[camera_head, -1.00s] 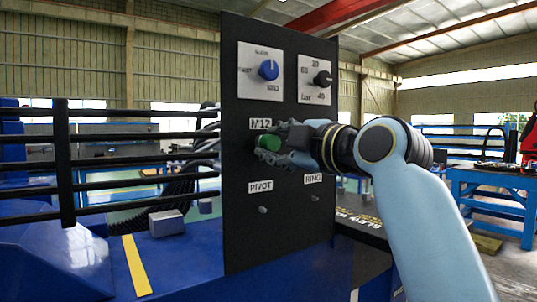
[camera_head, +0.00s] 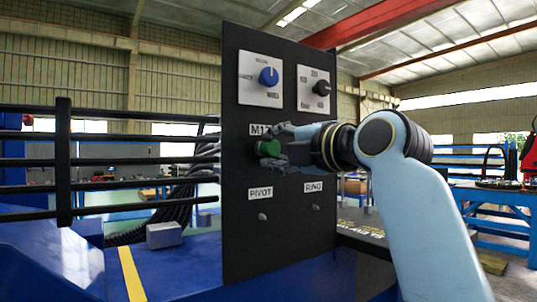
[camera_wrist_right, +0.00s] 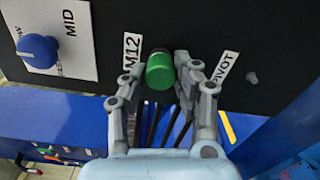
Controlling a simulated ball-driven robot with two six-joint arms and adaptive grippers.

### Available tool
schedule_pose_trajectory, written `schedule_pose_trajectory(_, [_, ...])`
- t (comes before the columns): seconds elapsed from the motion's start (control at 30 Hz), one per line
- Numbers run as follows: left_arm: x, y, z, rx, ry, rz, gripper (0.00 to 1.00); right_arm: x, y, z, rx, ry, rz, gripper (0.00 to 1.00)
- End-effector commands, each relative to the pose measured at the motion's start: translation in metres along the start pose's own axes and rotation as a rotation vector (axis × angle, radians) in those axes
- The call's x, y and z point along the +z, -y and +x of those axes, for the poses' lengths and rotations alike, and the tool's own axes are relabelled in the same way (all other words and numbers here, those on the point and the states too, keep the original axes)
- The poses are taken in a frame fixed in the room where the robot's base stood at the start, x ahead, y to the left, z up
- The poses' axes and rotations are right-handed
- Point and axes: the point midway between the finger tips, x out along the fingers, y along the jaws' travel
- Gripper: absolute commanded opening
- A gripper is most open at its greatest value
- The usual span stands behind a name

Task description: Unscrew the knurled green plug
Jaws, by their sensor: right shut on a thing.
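The knurled green plug (camera_head: 266,148) sits at the M12 label on the upright black panel (camera_head: 240,205). In the right wrist view the green plug (camera_wrist_right: 160,73) stands out from the panel between the fingers. My right gripper (camera_head: 272,147) reaches in from the right and is shut on the plug; it also shows in the right wrist view (camera_wrist_right: 159,60). The fingers hide part of the plug in the head view. I cannot see its thread.
A blue knob (camera_head: 268,76) and a black knob (camera_head: 321,88) sit on white plates above. PIVOT (camera_head: 261,194) and RING (camera_head: 313,187) labels have small studs below them. Black rails (camera_head: 140,161) stand left of the panel. A grey block (camera_head: 164,235) rests on the blue surface.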

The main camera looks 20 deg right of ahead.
Motion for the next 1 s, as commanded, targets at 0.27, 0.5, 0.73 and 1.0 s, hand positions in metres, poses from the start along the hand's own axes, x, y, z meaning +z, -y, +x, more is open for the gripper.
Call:
schedule_pose_trajectory(0.27, [0.003,-0.001,0.018,0.000,0.001,0.000,0.00,-0.002,0.006,0.000,-0.004,-0.003,-0.219,0.00])
schedule_pose_trajectory(0.5, [0.004,-0.002,0.027,0.000,0.002,0.000,0.00,-0.001,0.004,0.000,-0.006,-0.005,-0.448,0.00])
schedule_pose_trajectory(0.73, [0.004,-0.002,0.026,0.000,0.002,0.000,0.00,-0.001,0.003,0.000,-0.007,-0.005,-0.452,0.00])
schedule_pose_trajectory(1.0, [0.008,-0.004,0.050,0.000,0.005,0.000,0.00,-0.002,0.006,0.000,-0.005,-0.005,-0.805,0.00])
